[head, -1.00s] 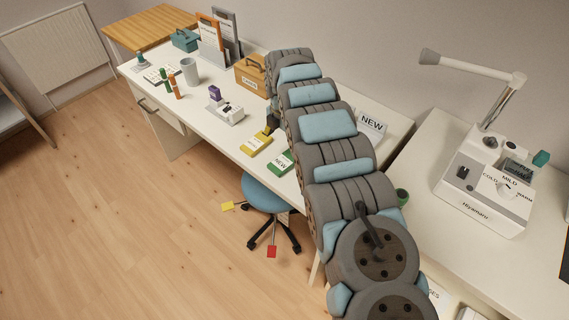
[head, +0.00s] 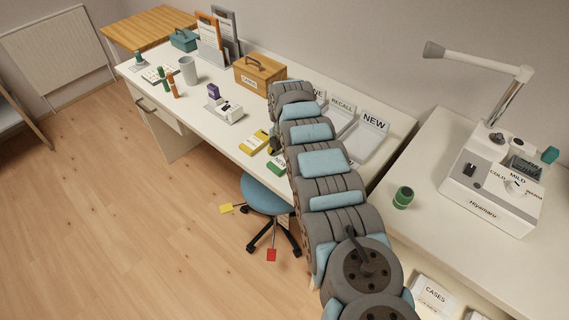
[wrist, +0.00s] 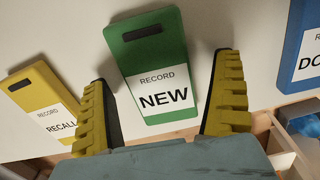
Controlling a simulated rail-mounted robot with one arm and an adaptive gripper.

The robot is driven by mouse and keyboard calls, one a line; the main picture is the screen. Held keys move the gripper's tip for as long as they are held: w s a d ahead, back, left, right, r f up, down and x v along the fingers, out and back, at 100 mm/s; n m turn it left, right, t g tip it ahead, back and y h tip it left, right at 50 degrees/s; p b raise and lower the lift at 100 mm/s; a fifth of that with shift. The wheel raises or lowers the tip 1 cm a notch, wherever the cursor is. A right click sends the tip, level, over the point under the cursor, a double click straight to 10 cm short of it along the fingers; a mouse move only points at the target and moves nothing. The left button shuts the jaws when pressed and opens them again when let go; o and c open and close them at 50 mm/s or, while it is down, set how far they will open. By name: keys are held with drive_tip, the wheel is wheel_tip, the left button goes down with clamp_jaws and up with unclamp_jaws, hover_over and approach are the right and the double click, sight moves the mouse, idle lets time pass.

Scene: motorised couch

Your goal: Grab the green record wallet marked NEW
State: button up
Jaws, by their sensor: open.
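The green record wallet marked NEW (wrist: 152,60) lies flat on the white desk, in the middle of the wrist view. In the head view the green wallet (head: 277,165) shows only partly, with my arm covering the rest. My gripper (wrist: 164,78) is open, its two yellow ribbed fingers spread to either side of the wallet's lower, labelled half. Nothing is held. Whether the fingers touch the wallet or hover above it cannot be told. In the head view my gripper is mostly hidden behind my arm.
A yellow RECALL wallet (wrist: 47,103) lies left of the green one, and a blue wallet (wrist: 304,48) lies to its right. Labelled trays, including NEW (head: 373,123), stand at the desk's back.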

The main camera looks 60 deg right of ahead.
drive_tip(key=shift+r, duration=0.1)
drive_tip(key=c, duration=1.3)
drive_tip(key=shift+c, duration=0.2)
